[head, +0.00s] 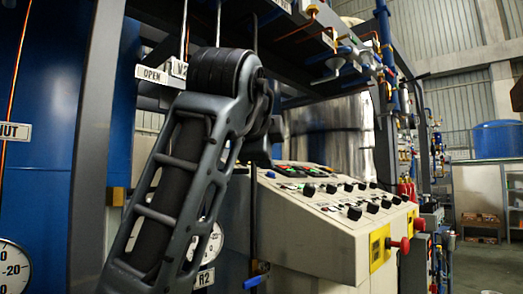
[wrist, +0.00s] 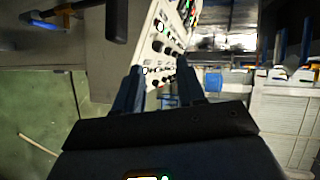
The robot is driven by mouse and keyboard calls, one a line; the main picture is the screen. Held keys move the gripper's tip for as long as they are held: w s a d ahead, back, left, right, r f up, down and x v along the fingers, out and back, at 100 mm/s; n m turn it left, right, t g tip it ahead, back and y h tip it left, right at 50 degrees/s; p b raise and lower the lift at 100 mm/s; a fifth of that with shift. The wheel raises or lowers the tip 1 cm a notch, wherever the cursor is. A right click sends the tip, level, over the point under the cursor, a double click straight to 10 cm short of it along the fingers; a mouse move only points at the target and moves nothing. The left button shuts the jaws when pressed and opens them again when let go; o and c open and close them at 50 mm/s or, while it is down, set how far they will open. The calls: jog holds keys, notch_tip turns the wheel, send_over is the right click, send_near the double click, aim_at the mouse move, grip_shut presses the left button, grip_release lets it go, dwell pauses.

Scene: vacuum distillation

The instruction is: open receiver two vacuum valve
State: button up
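A tag reading V2 (head: 179,69) hangs beside a sign reading OPEN (head: 152,75), at upper left in the head view behind my arm. The valve these tags belong to cannot be made out; my arm covers part of that area. A tag reading R2 (head: 203,279) is lower down, with a blue handle (head: 256,282) to its right. In the wrist view, my gripper (wrist: 160,83) has its two dark fingers apart with nothing visibly held between them. The fingers point toward the control panel. In the head view, the gripper is largely hidden behind the arm.
A sloped control panel (head: 330,228) with several black knobs and a red button (head: 400,244) is at centre right. A dark post (head: 95,140) and overhead pipes border the arm. A pressure gauge (head: 14,268) is at lower left. Open floor (head: 485,262) lies at far right.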

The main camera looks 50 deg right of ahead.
jog(key=shift+s+a, duration=0.35)
jog(key=shift+s, duration=0.2)
jog(key=shift+s+a, duration=0.3)
jog(key=shift+s, duration=0.2)
jog(key=shift+c, duration=0.4)
